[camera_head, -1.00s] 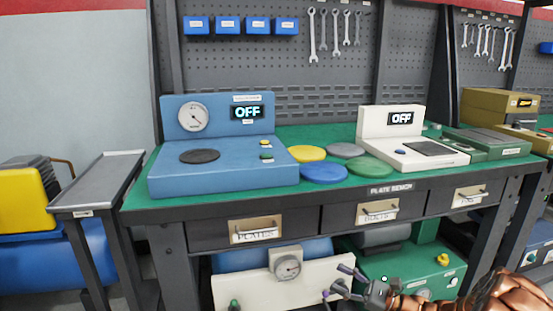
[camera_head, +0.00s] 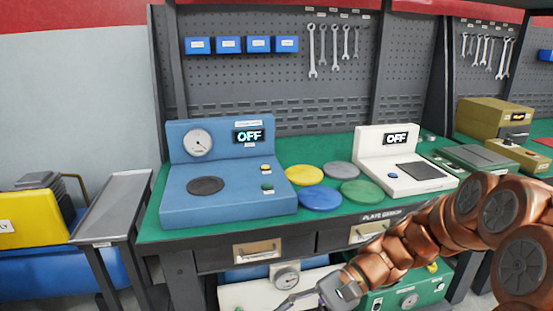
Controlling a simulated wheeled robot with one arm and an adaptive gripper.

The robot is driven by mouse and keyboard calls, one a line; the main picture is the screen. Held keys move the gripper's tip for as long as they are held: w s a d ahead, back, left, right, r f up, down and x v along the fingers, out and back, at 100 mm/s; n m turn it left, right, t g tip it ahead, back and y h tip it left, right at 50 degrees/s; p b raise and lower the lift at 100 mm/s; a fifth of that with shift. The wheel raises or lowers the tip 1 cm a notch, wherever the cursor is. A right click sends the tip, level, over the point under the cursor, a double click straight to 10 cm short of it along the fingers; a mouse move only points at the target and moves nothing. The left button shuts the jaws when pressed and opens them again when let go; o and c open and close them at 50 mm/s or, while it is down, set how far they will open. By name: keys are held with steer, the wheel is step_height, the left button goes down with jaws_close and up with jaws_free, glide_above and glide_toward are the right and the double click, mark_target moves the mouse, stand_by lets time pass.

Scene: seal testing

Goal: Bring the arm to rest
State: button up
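My copper-coloured arm reaches in from the right edge, in front of the bench. My gripper (camera_head: 290,304) is at the bottom edge of the head view, below the bench top and in front of the lower shelf. Its fingers are partly cut off by the frame, so I cannot tell its opening. Nothing is seen held in the visible part.
The green bench top (camera_head: 305,228) bears a blue tester (camera_head: 228,206) and a white tester (camera_head: 382,144), both reading OFF, and yellow (camera_head: 304,175), grey (camera_head: 341,170), blue (camera_head: 320,198) and green (camera_head: 361,192) discs. A grey side table (camera_head: 116,205) stands left.

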steer(key=s+d+r+n+t+h+p, duration=0.3)
steer(key=s+d+r+n+h+p, duration=0.2)
steer(key=s+d+r+h+p, duration=0.7)
steer(key=s+d+r+p, duration=0.3)
steer(key=s+r+p, duration=0.1)
steer(key=p, duration=0.1)
steer(key=shift+s+r+n+t, duration=0.15)
steer(key=shift+r+n+t, duration=0.1)
steer(key=shift+n+t, duration=0.15)
steer(key=shift+d, duration=0.1)
